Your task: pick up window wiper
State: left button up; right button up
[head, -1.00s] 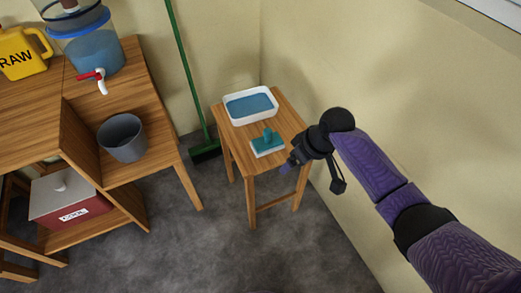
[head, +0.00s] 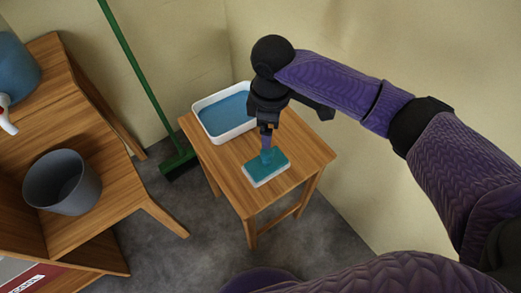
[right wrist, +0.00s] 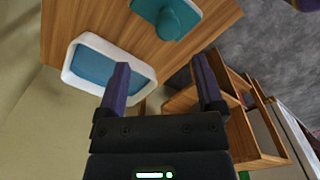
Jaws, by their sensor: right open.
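The window wiper (head: 268,168) is a teal block with a white edge and an upright teal handle. It lies on the small wooden table (head: 310,151), in front of the white tray. In the right wrist view the wiper (right wrist: 168,17) is at the top edge, beyond my fingertips and partly cut off. My right gripper (head: 266,142) points down just above the wiper's handle and partly hides it in the head view. In the right wrist view the right gripper's fingers (right wrist: 162,80) are apart with nothing between them. My left gripper is not in view.
The white tray (head: 226,138) with blue inside stands behind the wiper on the same table. A green broom (head: 137,75) leans at the back left. A wooden shelf (head: 112,190) with a grey bucket (head: 62,182) is at the left. A wall is close on the right.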

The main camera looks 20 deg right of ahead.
aim_at(267, 151)
jog(key=f+b, duration=0.2)
jog(key=f, duration=0.1)
jog(key=f+b, duration=0.2)
jog(key=f, duration=0.1)
jog(key=f+b, duration=0.2)
jog(key=f, duration=0.1)
jog(key=shift+s+a+f, duration=0.25)
jog(key=shift+s+f, duration=0.1)
jog(key=shift+s, duration=0.05)
jog(key=shift+r, duration=0.3)
jog(key=shift+c, duration=0.9)
jog(key=c, duration=1)
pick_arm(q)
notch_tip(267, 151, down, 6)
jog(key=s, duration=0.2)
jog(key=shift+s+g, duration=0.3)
pick_arm(e)
grip_shut()
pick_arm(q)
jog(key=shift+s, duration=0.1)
